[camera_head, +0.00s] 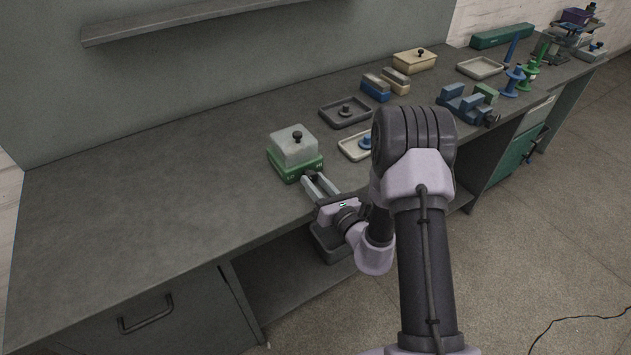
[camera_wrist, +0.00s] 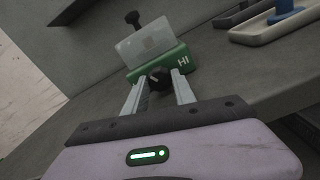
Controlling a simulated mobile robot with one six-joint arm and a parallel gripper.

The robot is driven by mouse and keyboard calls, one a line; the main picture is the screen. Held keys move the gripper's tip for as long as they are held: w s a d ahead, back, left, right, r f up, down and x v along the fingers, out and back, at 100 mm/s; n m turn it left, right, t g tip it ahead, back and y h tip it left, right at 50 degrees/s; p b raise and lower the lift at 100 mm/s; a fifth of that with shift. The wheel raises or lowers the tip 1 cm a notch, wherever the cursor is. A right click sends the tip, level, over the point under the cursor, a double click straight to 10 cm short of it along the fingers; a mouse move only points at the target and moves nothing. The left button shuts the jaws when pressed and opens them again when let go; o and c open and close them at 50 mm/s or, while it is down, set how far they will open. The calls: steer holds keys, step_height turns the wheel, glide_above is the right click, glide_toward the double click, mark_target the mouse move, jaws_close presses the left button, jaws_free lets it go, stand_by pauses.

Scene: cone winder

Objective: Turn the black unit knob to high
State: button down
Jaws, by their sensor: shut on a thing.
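The unit is a green base (camera_head: 284,169) with a clear grey cover (camera_head: 294,147) and a black knob on top, near the bench's front edge. In the wrist view the green base (camera_wrist: 186,60) shows the label HI at its right side. The black unit knob (camera_wrist: 159,77) is on its front face, between my fingertips. A pale mark shows on the knob, but its exact setting is hard to tell. My gripper (camera_wrist: 160,80) is shut on the knob, with one finger on each side. In the head view my gripper (camera_head: 312,176) reaches the unit's front, and the front knob is mostly hidden.
A pale tray (camera_head: 350,148) with a blue part and a dark tray (camera_head: 336,117) stand right of the unit. Blue and tan boxes, a blue vise (camera_head: 465,104) and spools are farther right. The bench left of the unit is clear. A shelf (camera_head: 190,18) hangs above.

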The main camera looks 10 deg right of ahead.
steer(key=c, duration=1)
jaws_free()
steer(key=shift+c, duration=0.2)
steer(key=p+v, duration=0.1)
steer(key=v, duration=1.6)
steer(key=shift+s, duration=0.15)
steer(key=shift+d, duration=0.1)
